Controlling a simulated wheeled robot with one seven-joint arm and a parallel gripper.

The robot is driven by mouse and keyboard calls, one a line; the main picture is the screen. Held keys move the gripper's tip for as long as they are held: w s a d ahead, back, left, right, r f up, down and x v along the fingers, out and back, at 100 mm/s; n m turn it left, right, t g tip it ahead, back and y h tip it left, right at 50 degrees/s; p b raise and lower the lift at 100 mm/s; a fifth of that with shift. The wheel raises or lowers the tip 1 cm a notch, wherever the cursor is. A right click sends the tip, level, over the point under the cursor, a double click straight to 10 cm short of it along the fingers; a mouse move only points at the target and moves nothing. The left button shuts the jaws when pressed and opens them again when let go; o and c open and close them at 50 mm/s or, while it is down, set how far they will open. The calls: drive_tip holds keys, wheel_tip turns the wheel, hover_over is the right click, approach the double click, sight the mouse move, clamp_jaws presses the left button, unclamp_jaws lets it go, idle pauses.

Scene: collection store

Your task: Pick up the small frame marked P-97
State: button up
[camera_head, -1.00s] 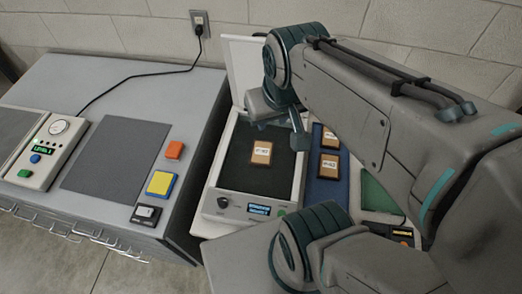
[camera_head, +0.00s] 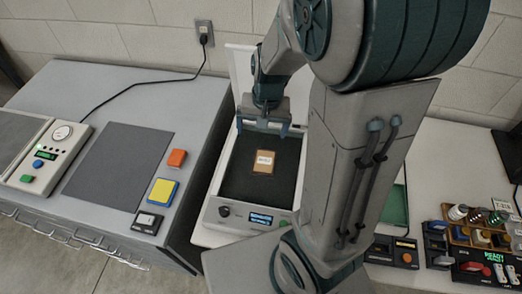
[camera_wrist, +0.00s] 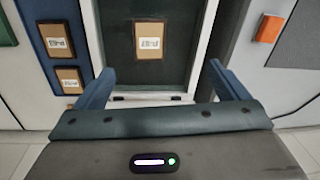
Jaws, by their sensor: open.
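A small brown frame with a white label (camera_head: 264,162) lies on the dark bed of a white tray-like device (camera_head: 212,208); the wrist view shows it too (camera_wrist: 149,41). Two similar labelled frames, an upper one (camera_wrist: 58,42) and a lower one (camera_wrist: 69,80), lie on a blue panel (camera_wrist: 35,12) beside the device. All labels are too blurred to read, so I cannot tell which is P-97. My gripper (camera_head: 265,126) is open and empty over the device's far end; its fingers also show in the wrist view (camera_wrist: 160,72). My arm hides the blue panel in the head view.
The device's white lid (camera_head: 240,75) stands up behind my gripper. A grey bench at left carries an orange block (camera_head: 177,158), a yellow block (camera_head: 163,191) and a control box (camera_head: 45,158). At right are a small box (camera_head: 391,252) and an organiser with bottles (camera_head: 478,238).

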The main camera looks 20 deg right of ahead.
drive_tip(key=m, duration=0.1)
hover_over(264, 163)
wheel_tip(264, 163, down, 6)
drive_tip(key=shift+g+h, duration=0.4)
wheel_tip(264, 163, down, 8)
drive_tip(key=shift+s+r+b, duration=0.1)
drive_tip(key=shift+r+b, duration=0.15)
drive_tip(key=shift+b, duration=0.1)
drive_tip(key=shift+f, duration=3.15)
drive_tip(key=c, duration=1.1)
